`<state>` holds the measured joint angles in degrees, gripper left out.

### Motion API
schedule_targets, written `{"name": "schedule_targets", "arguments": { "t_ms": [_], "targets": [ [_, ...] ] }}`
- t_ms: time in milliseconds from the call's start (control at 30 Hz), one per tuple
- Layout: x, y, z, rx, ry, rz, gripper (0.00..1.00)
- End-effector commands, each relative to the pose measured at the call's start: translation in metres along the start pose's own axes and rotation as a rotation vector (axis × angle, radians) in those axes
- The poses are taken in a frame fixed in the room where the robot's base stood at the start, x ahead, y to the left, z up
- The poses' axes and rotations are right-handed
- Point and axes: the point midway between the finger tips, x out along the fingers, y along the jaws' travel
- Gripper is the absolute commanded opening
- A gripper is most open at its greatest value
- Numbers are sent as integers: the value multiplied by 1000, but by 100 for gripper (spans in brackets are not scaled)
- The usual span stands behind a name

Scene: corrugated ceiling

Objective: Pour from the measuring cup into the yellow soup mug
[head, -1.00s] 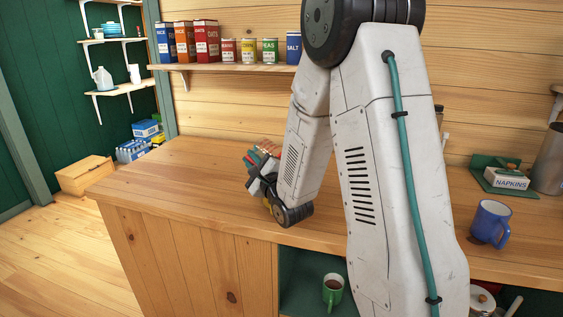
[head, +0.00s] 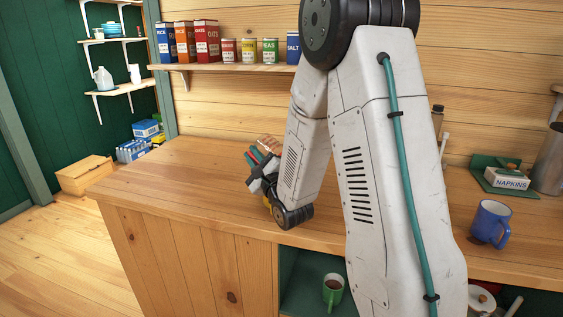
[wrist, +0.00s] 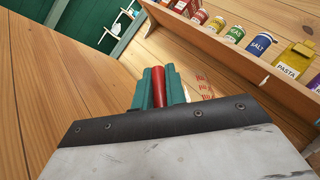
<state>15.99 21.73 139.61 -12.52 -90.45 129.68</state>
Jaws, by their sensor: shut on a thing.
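My gripper (head: 262,168) is low over the counter's left part, mostly behind my arm in the head view. In the wrist view its teal fingers (wrist: 158,88) are shut on the red handle (wrist: 131,88) of the measuring cup. The clear measuring cup (wrist: 203,87) shows red markings beyond the fingers, and the wrist view appears tilted. Its contents cannot be made out. A small yellow patch shows beside the gripper in the head view; I cannot tell if it is the yellow soup mug, which is otherwise hidden.
The wooden counter (head: 170,185) is clear to the left. A shelf (head: 225,68) with boxes and cans runs behind. A blue mug (head: 490,222) and a napkin box (head: 508,179) stand at right. A green mug (head: 332,289) sits in the open compartment below.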

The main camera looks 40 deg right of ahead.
Motion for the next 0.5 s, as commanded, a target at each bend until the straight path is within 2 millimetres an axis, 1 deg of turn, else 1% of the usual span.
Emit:
{"name": "schedule_targets", "arguments": {
  "t_ms": [500],
  "targets": [
    [-1,-6,3,18,-26,-47,0]
  ]
}}
